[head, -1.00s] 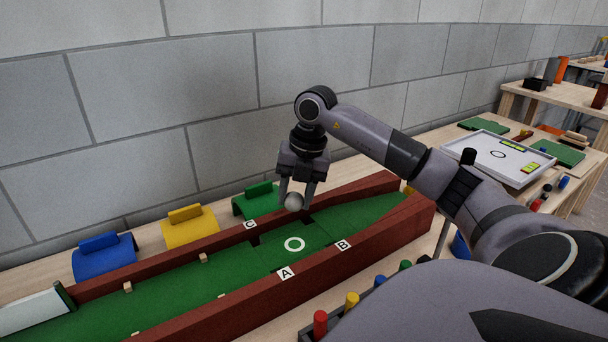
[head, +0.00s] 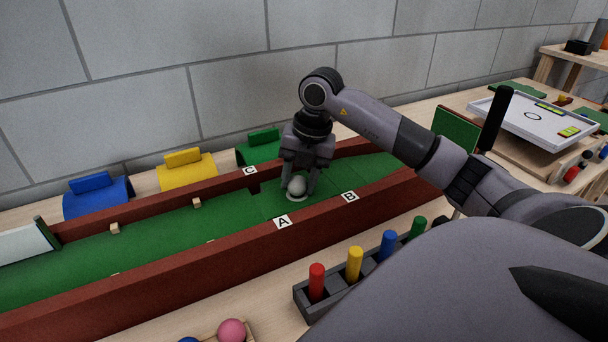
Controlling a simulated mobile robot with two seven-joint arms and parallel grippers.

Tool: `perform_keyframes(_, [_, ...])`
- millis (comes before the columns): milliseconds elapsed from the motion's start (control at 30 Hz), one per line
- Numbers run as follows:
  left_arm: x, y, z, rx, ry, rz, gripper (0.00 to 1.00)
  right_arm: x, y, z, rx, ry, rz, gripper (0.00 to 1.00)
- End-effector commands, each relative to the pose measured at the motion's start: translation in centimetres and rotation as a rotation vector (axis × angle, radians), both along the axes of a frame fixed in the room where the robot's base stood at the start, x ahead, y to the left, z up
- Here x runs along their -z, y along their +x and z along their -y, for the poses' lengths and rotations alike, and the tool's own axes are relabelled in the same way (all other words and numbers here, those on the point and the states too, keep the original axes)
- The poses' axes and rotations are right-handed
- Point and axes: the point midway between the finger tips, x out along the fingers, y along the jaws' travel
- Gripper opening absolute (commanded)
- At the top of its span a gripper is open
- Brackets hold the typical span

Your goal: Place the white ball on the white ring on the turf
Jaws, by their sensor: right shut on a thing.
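The white ball (head: 297,186) is between the fingertips of my right gripper (head: 299,190), which is shut on it. The ball is low over the white ring (head: 297,199) on the green turf (head: 265,204). The ring's near edge shows just below the ball, and the rest is hidden behind the ball and fingers. I cannot tell whether the ball touches the turf. My left gripper is not in view.
Red-brown walls (head: 246,242) border the turf, with tags A, B and C. Small wooden blocks (head: 196,203) stand on the turf. Blue (head: 97,196), yellow (head: 188,172) and green arches stand behind. A rack (head: 325,296) of coloured pegs is in front.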

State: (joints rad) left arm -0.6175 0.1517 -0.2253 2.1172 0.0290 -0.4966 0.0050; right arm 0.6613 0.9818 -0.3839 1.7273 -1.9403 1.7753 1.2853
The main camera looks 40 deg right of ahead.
Motion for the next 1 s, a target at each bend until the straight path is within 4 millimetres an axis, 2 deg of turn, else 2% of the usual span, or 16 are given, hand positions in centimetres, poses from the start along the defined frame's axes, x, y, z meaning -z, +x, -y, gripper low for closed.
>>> perform_keyframes(133, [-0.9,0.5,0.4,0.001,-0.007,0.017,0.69,0.0,0.0,-0.1,0.001,-0.001,0.0,0.14])
perform_keyframes(367, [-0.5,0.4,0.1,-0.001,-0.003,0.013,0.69,0.4,0.0,0.0,0.0,-0.001,-0.001,0.14])
perform_keyframes(400, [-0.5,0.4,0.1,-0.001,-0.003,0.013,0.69,0.3,0.0,0.0,0.0,0.0,0.0,0.53])
perform_keyframes(467, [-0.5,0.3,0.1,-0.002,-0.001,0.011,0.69,0.3,0.0,0.0,0.0,0.0,0.0,0.69])
perform_keyframes(767, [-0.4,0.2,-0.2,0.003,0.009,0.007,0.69,0.0,0.0,0.0,0.0,-0.001,-0.001,0.69])
perform_keyframes(1000, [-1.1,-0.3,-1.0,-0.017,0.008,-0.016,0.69,-2.7,-0.3,0.3,0.001,-0.002,0.0,0.69])
